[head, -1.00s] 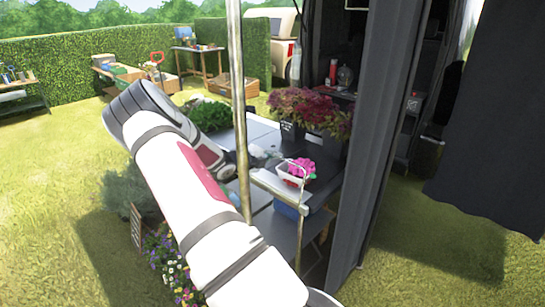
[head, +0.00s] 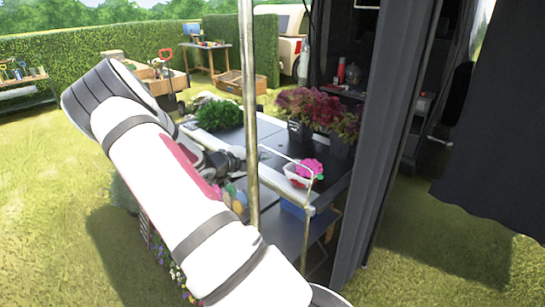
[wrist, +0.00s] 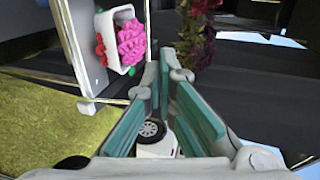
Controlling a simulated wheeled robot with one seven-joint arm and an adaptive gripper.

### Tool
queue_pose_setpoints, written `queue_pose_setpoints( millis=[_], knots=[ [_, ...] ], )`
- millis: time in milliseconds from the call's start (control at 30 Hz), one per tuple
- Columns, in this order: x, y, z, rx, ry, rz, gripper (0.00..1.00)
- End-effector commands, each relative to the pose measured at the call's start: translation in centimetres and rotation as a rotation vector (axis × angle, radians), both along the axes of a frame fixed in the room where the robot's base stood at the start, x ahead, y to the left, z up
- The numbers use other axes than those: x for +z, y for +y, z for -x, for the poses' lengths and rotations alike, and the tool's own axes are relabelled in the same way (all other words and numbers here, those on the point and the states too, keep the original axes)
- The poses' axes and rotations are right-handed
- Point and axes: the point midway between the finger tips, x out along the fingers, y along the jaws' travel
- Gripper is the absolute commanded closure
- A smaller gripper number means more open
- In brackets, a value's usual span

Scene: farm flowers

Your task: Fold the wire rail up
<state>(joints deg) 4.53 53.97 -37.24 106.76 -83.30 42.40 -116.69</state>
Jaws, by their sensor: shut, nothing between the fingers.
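The wire rail (head: 283,156) is a thin pale wire along the front edge of the grey table, bending down near the pink flowers. In the wrist view a thin pale bar (wrist: 71,48), likely this rail, runs down the left side. My gripper (head: 238,158) is by the table's front edge, left of the pink flowers and partly hidden by the pole. In the wrist view my gripper (wrist: 163,62) has its teal-padded fingers shut at the tips with nothing between them. The bar is left of the fingers and apart from them.
A metal pole (head: 249,110) stands in front of the table (head: 221,137). A white basket (head: 299,178) with pink flowers (head: 311,168) sits near its right front corner. Dark red flowers (head: 305,105) stand behind.

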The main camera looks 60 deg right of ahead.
Motion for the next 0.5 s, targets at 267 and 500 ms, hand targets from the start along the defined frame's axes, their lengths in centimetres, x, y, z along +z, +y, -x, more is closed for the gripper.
queue_pose_setpoints(
  millis=[267,500],
  knots=[
    [1.2,3.0,-0.7,0.001,-0.001,-0.001,1.0],
    [1.3,3.3,-0.8,-0.001,0.001,-0.001,1.0]
  ],
)
